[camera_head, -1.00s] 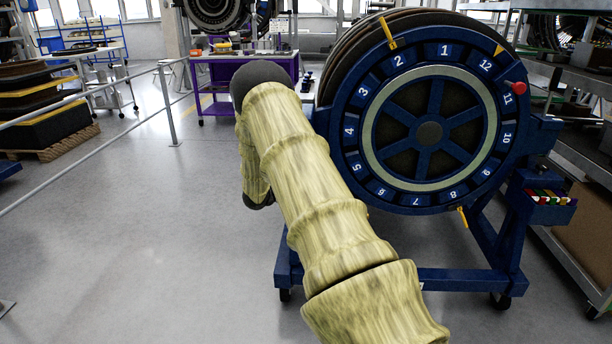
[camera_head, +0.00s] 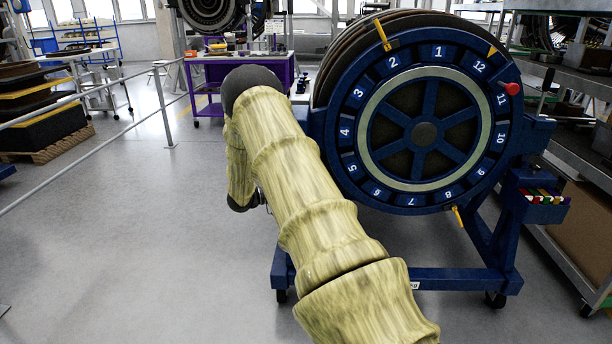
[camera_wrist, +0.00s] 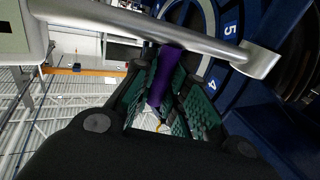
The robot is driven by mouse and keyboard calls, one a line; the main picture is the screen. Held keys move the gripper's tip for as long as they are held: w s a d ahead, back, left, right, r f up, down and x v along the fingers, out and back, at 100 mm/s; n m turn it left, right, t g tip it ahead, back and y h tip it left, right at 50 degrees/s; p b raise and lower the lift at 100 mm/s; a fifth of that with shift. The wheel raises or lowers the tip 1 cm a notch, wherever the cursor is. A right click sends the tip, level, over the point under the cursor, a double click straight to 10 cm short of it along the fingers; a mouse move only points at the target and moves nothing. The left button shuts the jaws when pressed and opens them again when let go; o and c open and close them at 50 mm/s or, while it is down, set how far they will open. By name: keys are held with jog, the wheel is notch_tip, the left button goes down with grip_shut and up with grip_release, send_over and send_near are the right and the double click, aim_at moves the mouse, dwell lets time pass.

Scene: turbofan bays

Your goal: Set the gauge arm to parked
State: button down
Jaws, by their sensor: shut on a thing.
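In the wrist view, a smooth silver bar (camera_wrist: 165,32), which looks like the gauge arm, crosses the top of the picture. It ends in a flared tip at right, near the numbers on the blue wheel. A purple grip (camera_wrist: 164,76) hangs from the bar. My gripper (camera_wrist: 168,98) has its green-padded fingers closed around this purple grip. In the head view, my own arm hides the gripper and the bar. The blue numbered wheel (camera_head: 350,170) stands upright on its stand, with a yellow clip (camera_head: 382,35) at the top and another (camera_head: 457,216) at the bottom.
A red knob (camera_head: 512,89) juts from the wheel's right rim. A small bin of coloured items (camera_head: 541,197) hangs on the stand's right side. A purple workbench (camera_head: 207,77) stands behind, and a railing (camera_head: 163,105) runs at left.

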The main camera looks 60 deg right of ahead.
jog(key=shift+w+d+r, duration=0.15)
jog(key=shift+w+r, duration=0.05)
jog(key=shift+r, duration=0.05)
jog(key=c, duration=1.6)
grip_release()
jog(key=shift+o, duration=0.9)
jog(key=shift+s+f, duration=0.1)
jog(key=shift+f, duration=0.1)
jog(key=v, duration=1.2)
